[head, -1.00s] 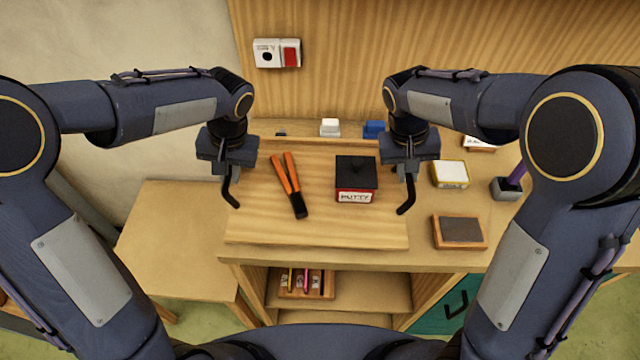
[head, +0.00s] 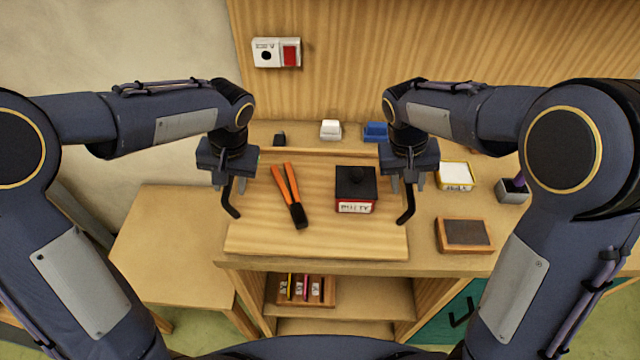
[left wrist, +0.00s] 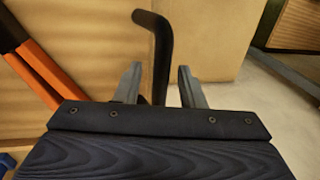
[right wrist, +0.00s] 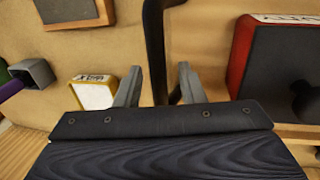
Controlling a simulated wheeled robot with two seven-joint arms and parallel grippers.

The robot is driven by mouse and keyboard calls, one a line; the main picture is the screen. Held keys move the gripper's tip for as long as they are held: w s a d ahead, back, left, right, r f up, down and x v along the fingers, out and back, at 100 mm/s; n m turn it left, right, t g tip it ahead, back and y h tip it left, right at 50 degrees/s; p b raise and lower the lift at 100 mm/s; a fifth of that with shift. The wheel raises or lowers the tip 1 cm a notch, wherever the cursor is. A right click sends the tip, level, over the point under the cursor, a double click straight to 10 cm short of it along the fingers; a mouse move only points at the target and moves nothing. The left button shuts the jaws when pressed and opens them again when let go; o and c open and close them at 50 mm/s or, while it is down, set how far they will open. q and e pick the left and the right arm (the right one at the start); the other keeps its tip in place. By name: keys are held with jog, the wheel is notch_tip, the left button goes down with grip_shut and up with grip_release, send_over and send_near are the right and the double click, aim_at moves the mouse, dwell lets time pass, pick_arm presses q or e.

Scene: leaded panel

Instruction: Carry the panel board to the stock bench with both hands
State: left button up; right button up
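The panel board (head: 330,235) is a flat wooden board lying on the wooden bench (head: 430,262), close to its front edge. Orange-handled pliers (head: 288,190) and a red putty box with a black lid (head: 356,190) rest on it. A black bent handle stands at each side, the left one (left wrist: 160,50) and the right one (right wrist: 154,45). My left gripper (head: 228,183) is open, its fingers apart on either side of the left handle. My right gripper (head: 407,184) is open around the right handle in the same way. Gaps show between fingers and handles.
On the bench right of the board are a yellow-rimmed block (head: 456,176), a dark slate in a wooden frame (head: 465,235) and a grey cup (head: 512,190). White (head: 330,130) and blue (head: 375,131) blocks stand behind. A lower table (head: 165,245) at left is clear.

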jog(key=shift+r, duration=0.1)
pick_arm(q)
notch_tip(320, 180, up, 12)
jog(key=d, duration=0.2)
jog(key=shift+d+f, duration=0.2)
pick_arm(e)
notch_tip(320, 180, up, 12)
jog(key=a, duration=0.2)
jog(key=shift+a+f, duration=0.2)
pick_arm(q)
jog(key=shift+s, duration=0.1)
